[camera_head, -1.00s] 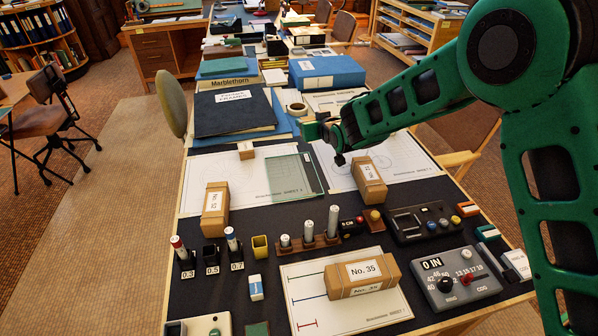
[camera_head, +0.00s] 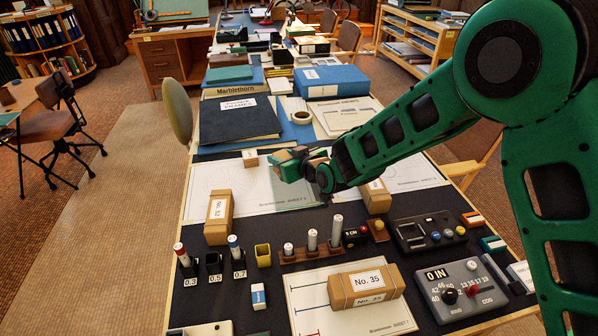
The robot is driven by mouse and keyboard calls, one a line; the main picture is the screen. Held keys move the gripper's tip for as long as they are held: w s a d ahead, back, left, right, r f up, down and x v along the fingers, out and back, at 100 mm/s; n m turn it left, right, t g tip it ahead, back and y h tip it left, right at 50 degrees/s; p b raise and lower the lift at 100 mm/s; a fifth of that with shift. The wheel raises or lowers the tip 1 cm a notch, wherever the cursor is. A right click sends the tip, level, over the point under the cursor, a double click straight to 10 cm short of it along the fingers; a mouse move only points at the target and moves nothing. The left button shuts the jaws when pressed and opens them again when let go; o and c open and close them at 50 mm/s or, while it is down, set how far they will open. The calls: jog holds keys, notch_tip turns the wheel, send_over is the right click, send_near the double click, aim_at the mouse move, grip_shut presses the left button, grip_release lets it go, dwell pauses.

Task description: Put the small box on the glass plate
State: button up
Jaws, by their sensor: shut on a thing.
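My gripper (camera_head: 287,166) is above the far part of the glass plate (camera_head: 298,197) and is shut on a small tan box (camera_head: 288,155), which it partly hides. The clear, greenish glass plate lies on a white drawing sheet, and my gripper and wrist cover part of it. I cannot tell the gap between the held box and the plate. Another small tan box (camera_head: 250,158) stands to the left at the sheet's back edge.
Larger brown boxes stand left (camera_head: 218,218), right (camera_head: 375,196) and in front, where one reads No. 35 (camera_head: 365,286). Marker holders (camera_head: 312,249) line the middle. Dark folders (camera_head: 238,119) and a tape roll (camera_head: 301,117) lie behind the plate.

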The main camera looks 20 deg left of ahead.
jog(key=w+f, duration=0.1)
jog(key=w+d+f, duration=0.1)
jog(key=w, duration=0.1)
jog(key=w+d+f, duration=0.1)
jog(key=shift+w+d+f, duration=0.1)
jog(key=shift+w+d, duration=0.05)
jog(key=shift+w, duration=0.25)
jog(key=shift+f, duration=1.95)
jog(key=o, duration=1.1)
jog(key=shift+f, duration=0.1)
jog(key=v, duration=1.2)
